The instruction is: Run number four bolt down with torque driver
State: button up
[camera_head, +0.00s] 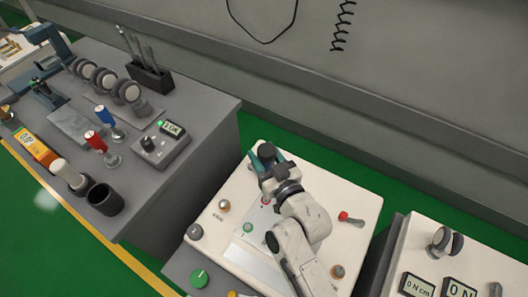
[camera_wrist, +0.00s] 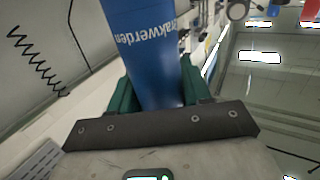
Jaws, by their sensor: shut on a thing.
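My gripper (camera_head: 266,160) has teal fingers and is above the white cart top in the middle of the head view. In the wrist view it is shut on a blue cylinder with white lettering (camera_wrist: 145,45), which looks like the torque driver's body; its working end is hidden. In the head view a dark round top shows between the fingers. On the white cart top (camera_head: 213,252) are copper-coloured round heads, one left (camera_head: 224,206) and one right (camera_head: 337,271) of my arm. I cannot read any bolt number, nor tell whether the driver touches a bolt.
The grey bench (camera_head: 205,120) at left holds red and blue-handled tools, a black cup (camera_head: 105,199) and an "OK" display box (camera_head: 163,146).

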dwell(0.5)
notch_tip(320, 180, down, 6)
jog(key=b, duration=0.6)
jog(key=shift+r, duration=0.2)
jog(key=shift+s+f+b, duration=0.1)
jog(key=shift+f+b, duration=0.65)
jog(key=shift+b, duration=0.25)
dwell(2.9)
jog(key=shift+r, duration=0.1)
jog(key=shift+r+p, duration=2.75)
jog(key=shift+r, duration=0.45)
